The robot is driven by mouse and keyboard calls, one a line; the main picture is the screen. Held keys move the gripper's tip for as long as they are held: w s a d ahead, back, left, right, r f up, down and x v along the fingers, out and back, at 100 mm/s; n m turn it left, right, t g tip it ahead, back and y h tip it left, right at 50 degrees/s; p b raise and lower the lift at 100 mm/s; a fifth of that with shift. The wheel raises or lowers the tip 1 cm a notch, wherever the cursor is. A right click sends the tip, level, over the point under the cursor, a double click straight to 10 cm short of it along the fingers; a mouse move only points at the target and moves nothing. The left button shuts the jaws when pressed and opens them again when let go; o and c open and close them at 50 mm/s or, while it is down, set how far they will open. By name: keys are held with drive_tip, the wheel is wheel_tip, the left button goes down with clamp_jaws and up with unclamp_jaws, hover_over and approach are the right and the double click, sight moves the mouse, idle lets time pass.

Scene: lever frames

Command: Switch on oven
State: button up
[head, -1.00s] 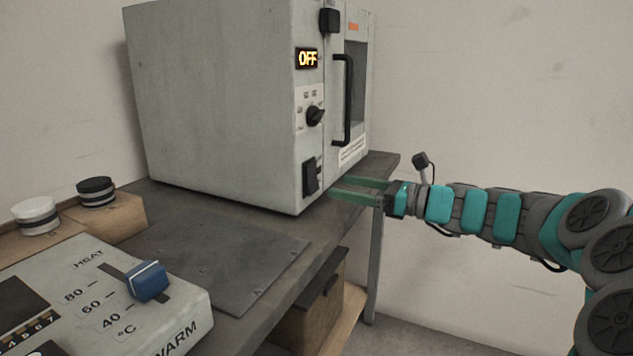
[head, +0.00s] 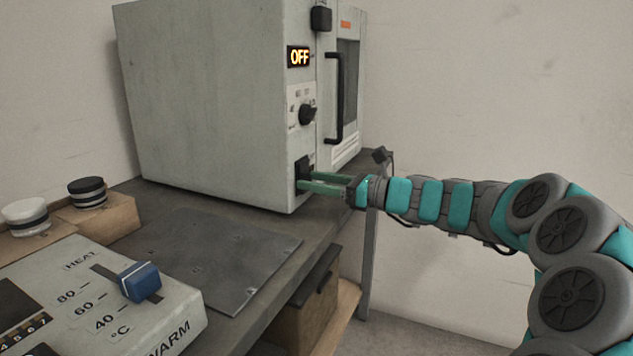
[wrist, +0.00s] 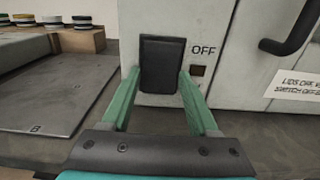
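My gripper (head: 305,182) is at the switch's lower part. In the wrist view my gripper (wrist: 160,75) has its green fingers apart, one on each side of the switch, with nothing gripped. Whether the fingertips touch the panel is not clear.
A black dial (head: 307,114) and a door handle (head: 335,98) are above the switch. A heater box with a blue slider (head: 139,282) stands at front left. A flat metal plate (head: 205,258) lies on the bench. Jars stand at far left.

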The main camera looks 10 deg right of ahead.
clamp_jaws()
idle(0.3)
drive_tip(key=shift+w+a+f+t+y+b, duration=0.1)
drive_tip(key=shift+f+t+y+b, duration=0.15)
drive_tip(key=shift+t+y+b, duration=0.7)
drive_tip(key=shift+y, duration=0.25)
drive_tip(key=shift+o, duration=2.2)
unclamp_jaws()
drive_tip(key=shift+f, duration=0.1)
